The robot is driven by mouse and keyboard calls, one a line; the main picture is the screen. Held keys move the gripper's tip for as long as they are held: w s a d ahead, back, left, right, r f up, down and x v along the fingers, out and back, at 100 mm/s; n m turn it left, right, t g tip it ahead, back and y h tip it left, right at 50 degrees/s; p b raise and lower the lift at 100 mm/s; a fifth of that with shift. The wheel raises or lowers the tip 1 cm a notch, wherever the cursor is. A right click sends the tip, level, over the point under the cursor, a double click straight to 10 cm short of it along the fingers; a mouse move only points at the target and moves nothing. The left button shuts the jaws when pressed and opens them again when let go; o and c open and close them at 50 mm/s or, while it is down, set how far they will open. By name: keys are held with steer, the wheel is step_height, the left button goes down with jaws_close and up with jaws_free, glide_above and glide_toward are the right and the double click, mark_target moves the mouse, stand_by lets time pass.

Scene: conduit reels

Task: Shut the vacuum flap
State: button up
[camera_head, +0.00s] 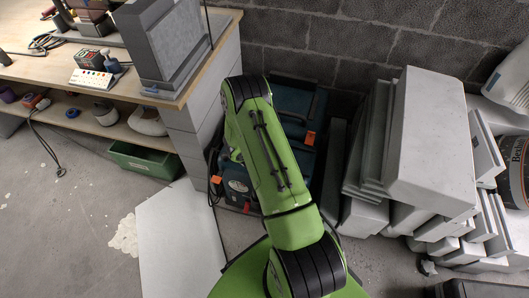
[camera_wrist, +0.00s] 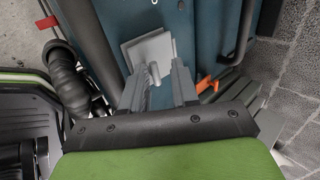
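The vacuum is a blue machine (camera_head: 296,104) in the corner by the block wall, largely covered by my green arm in the head view. Its blue body (camera_wrist: 208,45) fills the upper middle of the wrist view, with orange latches (camera_wrist: 207,84). A ribbed black hose (camera_wrist: 66,77) runs along its left. My gripper (camera_wrist: 152,60) points at the blue body; its grey fingers slant inward toward pale square plates. I cannot tell whether these plates are fingertips or part of the vacuum, nor whether they touch it. Which panel is the flap, and how far it stands open, is unclear.
A workbench (camera_head: 190,88) with tools stands left of the vacuum. Stacked grey slabs (camera_head: 430,130) stand close on its right. A green crate (camera_head: 145,160) sits under the bench. A pale board (camera_head: 180,240) lies on the floor at front left.

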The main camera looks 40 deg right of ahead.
steer(key=shift+o, duration=0.3)
steer(key=p+v, duration=0.3)
steer(key=v, duration=1.2)
steer(key=shift+s+a+r+p, duration=0.15)
steer(key=shift+s+r+p, duration=0.1)
steer(key=shift+r+p, duration=0.1)
steer(key=s+a+r+n+y, duration=0.1)
steer(key=s+a+r+n, duration=0.15)
steer(key=r+n, duration=0.5)
steer(key=s+a+r+n+y, duration=0.1)
steer(key=a+r+n+y, duration=0.3)
steer(key=r, duration=0.7)
steer(key=s+a+r+n+t+y, duration=0.1)
steer(key=s+a+r+n, duration=0.35)
steer(key=s+n, duration=0.3)
steer(key=s+a+r+n, duration=0.3)
steer(key=s+r+n, duration=0.25)
steer(key=n, duration=0.35)
step_height(320, 180, up, 14)
steer(key=s+n+p, duration=0.1)
steer(key=p, duration=1.3)
